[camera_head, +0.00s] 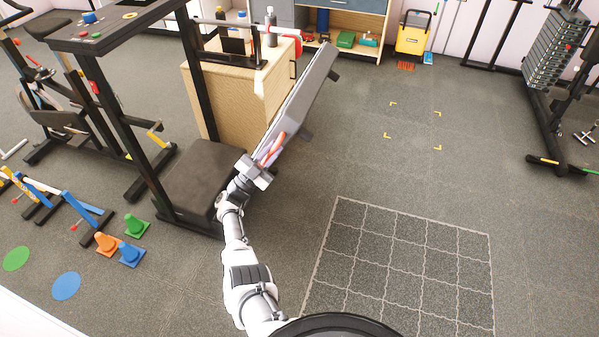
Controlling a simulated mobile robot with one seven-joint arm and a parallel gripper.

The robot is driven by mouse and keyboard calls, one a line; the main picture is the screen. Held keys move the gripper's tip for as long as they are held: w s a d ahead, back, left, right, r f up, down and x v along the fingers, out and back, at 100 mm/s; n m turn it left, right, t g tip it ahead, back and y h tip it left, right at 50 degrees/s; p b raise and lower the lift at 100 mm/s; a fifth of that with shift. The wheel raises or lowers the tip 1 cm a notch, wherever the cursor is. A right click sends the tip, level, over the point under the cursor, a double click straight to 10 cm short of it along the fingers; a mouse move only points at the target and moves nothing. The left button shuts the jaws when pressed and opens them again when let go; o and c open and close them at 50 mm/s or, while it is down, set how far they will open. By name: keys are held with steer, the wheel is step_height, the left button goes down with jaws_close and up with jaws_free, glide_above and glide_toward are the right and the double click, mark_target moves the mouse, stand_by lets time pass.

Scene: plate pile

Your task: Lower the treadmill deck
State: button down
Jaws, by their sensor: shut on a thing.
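The treadmill stands at the left with dark uprights and a console (108,24) on top. Its dark base block (195,170) rests on the floor. The treadmill deck (303,98) is a long grey slab, tilted steeply, with its upper end leaning to the right. An orange-red handle (272,146) shows at the deck's lower part. My gripper (258,168) is at this handle and shut on it. The fingertips are small and partly hidden against the deck.
A wooden cabinet (238,95) with bottles stands behind the deck. Cones (132,253) and low hurdles lie at the left. Open floor with a white grid (400,262) is to the right. A weight machine (556,60) stands at the far right.

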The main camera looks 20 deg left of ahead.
steer(key=shift+n+t+y, duration=0.5)
steer(key=shift+n, duration=0.3)
steer(key=shift+a+r+b, duration=0.2)
steer(key=shift+a+r, duration=0.15)
steer(key=shift+a, duration=0.45)
steer(key=shift+a+r+b, duration=0.25)
steer(key=shift+a+r, duration=0.1)
steer(key=shift+a, duration=0.45)
steer(key=shift+a+r+b, duration=0.2)
steer(key=shift+a+r, duration=0.15)
steer(key=shift+a, duration=0.45)
steer(key=c, duration=1.4)
jaws_free()
